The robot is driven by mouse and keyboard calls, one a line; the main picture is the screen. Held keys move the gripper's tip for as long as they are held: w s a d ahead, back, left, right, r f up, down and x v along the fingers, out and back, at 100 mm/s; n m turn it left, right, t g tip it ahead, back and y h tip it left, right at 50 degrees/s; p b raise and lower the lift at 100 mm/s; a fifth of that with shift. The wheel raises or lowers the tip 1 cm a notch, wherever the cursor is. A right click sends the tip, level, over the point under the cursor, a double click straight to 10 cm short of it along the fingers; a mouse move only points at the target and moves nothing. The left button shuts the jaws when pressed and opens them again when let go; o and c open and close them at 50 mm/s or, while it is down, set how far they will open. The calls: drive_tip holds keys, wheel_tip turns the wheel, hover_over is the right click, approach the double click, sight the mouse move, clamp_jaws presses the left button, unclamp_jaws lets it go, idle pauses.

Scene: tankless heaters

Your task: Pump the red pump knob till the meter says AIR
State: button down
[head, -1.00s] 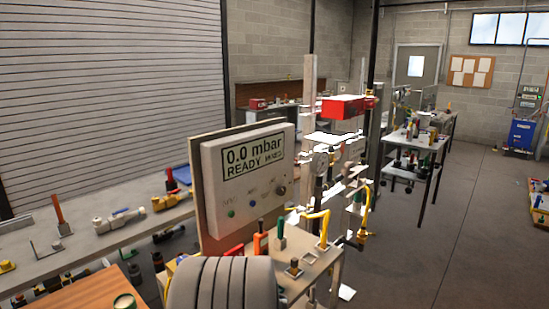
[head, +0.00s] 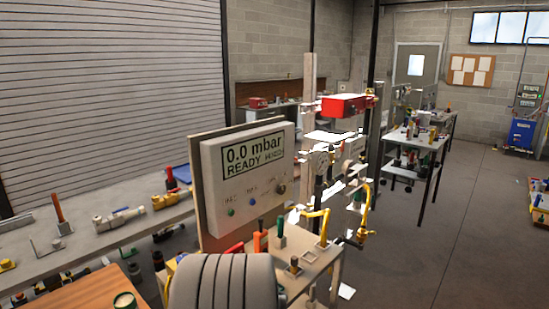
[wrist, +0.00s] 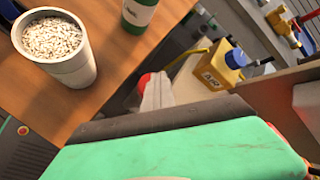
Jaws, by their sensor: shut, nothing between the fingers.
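The meter (head: 253,178) stands upright at the middle of the head view; its screen reads "0.0 mbar READY" with a small blurred word after it. My gripper (wrist: 156,92) shows in the wrist view as pale grey fingers, shut and empty. A rounded red thing (wrist: 143,81) shows just beside and partly behind the fingers; it may be the red pump knob, and I cannot tell whether they touch. In the head view my grey arm link hides the gripper and the spot below the meter.
A yellow box (wrist: 218,66) marked "AIR", with a blue knob, stands right of the fingers. A white cup of pale pellets (wrist: 58,48) and a green container (wrist: 140,10) stand on the wooden surface. A worn green surface (wrist: 180,150) fills the lower wrist view. Yellow bent pipes (head: 322,226) rise right of the meter.

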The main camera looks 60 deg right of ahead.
drive_tip(key=shift+f, duration=0.25)
drive_tip(key=shift+r, duration=0.15)
drive_tip(key=shift+r+p, duration=0.5)
drive_tip(key=shift+p, duration=0.15)
wheel_tip(320, 180, up, 6)
drive_tip(key=p, duration=0.5)
idle(2.1)
